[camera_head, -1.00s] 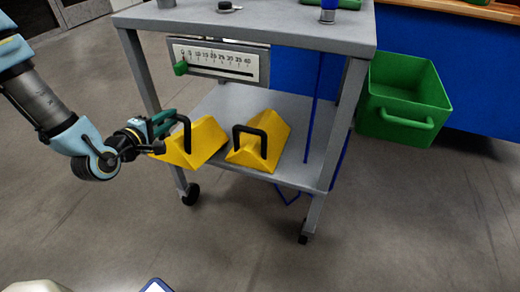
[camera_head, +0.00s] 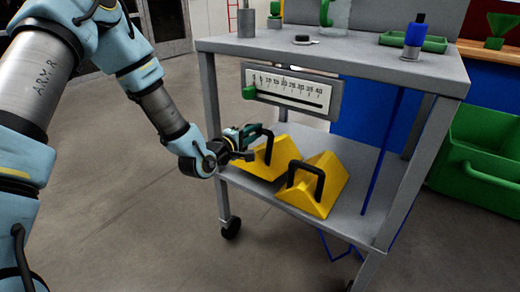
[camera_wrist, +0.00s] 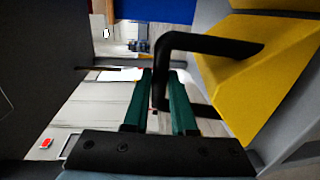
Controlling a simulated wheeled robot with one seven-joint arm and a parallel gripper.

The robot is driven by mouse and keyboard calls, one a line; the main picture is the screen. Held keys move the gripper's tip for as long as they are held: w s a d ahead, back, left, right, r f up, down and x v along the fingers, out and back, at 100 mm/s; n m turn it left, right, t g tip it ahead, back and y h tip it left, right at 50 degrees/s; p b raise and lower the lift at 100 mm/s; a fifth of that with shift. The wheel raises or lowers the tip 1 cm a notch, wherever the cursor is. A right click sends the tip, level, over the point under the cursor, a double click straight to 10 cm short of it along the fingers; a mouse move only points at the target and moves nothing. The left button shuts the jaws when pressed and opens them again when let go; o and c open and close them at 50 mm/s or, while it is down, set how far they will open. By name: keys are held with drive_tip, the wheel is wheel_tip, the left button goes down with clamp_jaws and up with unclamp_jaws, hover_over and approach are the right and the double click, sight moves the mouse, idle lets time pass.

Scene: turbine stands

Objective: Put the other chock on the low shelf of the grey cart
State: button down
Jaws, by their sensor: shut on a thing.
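The grey cart's low shelf (camera_head: 362,222) bears a yellow wedge chock with a black handle, the right chock (camera_head: 322,190). The left chock (camera_head: 278,158), of the same kind, is beside it at the shelf's left side. My gripper (camera_head: 247,140) comes in from the left and is shut on the left chock's black handle. In the wrist view, the green fingers of my gripper (camera_wrist: 161,100) stand on both sides of the handle, with the yellow body of this left chock (camera_wrist: 255,85) to the right. I cannot tell whether its underside touches the shelf.
The cart's top (camera_head: 365,62) overhangs the shelf, with a scale panel (camera_head: 290,90) hanging below its front edge. Cart legs stand at the shelf's corners. A green bin (camera_head: 470,150) is at right. The shelf's right part is free.

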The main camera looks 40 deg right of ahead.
wheel_tip(320, 180, down, 4)
drive_tip(key=shift+f+b, duration=0.1)
drive_tip(key=shift+b, duration=0.4)
drive_tip(key=c, duration=0.7)
unclamp_jaws()
drive_tip(key=shift+c, duration=0.2)
drive_tip(key=p+v, duration=0.1)
drive_tip(key=v, duration=1.1)
drive_tip(key=shift+p, duration=0.4)
drive_tip(key=shift+a, duration=0.1)
